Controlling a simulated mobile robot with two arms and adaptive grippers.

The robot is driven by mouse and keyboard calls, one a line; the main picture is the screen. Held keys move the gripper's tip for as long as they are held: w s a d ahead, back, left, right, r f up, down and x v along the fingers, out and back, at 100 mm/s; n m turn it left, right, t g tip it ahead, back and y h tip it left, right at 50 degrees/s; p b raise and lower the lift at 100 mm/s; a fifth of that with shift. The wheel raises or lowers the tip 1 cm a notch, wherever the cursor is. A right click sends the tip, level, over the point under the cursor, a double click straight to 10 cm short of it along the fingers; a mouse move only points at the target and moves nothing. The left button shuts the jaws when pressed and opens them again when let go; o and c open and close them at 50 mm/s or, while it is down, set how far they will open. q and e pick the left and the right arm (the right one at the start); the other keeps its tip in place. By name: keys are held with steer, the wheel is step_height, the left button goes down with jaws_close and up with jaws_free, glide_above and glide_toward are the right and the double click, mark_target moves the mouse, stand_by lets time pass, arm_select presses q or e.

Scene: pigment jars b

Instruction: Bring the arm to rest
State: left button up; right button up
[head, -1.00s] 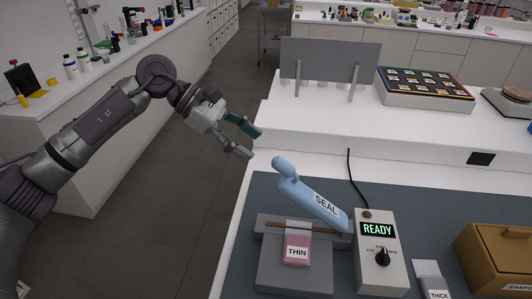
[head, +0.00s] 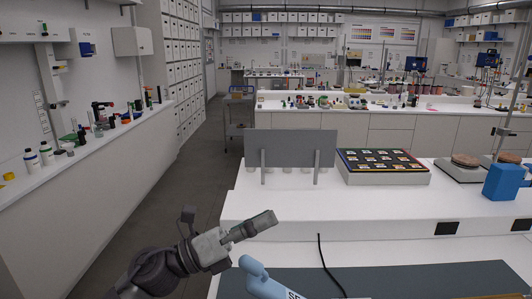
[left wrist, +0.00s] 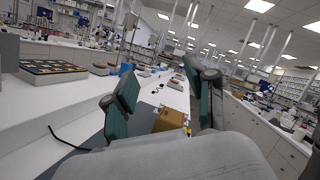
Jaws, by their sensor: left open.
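My left gripper (head: 252,228) shows at the bottom of the head view, above the near left edge of the white bench (head: 228,207), and nothing is seen in it. In the left wrist view its two green-padded fingers (left wrist: 163,88) stand wide apart, with only the room and bench beyond them. The blue handle of the sealer (head: 262,280) is just right of the gripper in the head view, cut off by the lower edge. I cannot see my right gripper.
A grey upright panel (head: 290,149) and a tray of colour samples (head: 384,178) stand on the bench, with a blue jug (head: 505,182) at right. A black cable (head: 325,265) lies in front. A brown box (left wrist: 168,120) shows between the fingers. Open floor (head: 185,185) lies left.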

arm_select(q)
steer(key=w+a+f+n+t+y, duration=0.1)
steer(key=a+f+n+t+y, duration=0.6)
steer(key=n, duration=0.7)
steer(key=a+f+n+t+y, duration=0.5)
steer(key=n+y, duration=0.4)
steer(key=n, duration=0.5)
steer(key=s+a+f+n+g+y, duration=0.2)
steer(key=s+f+n+g, duration=0.1)
steer(key=f, duration=0.3)
steer(key=s+a+f+n+g+y, duration=0.2)
steer(key=s+a+f+n+g, duration=0.15)
steer(key=f, duration=0.25)
steer(key=s+a+f+n+g, duration=0.1)
steer(key=s+f+n+g, duration=0.2)
steer(key=s+f+g, duration=0.55)
steer(key=s+a+f+n+g, duration=0.1)
steer(key=s+f+n, duration=0.35)
steer(key=s, duration=0.85)
step_height(320, 180, down, 28)
steer(key=s+m+g+b, duration=0.1)
steer(key=s+b, duration=0.1)
steer(key=s+a+f+g+b, duration=0.1)
steer(key=s+a+f, duration=0.1)
steer(key=s+f, duration=1.4)
steer(key=shift+a+f+b, duration=0.2)
steer(key=shift+f+b, duration=0.2)
steer(key=shift+f, duration=0.25)
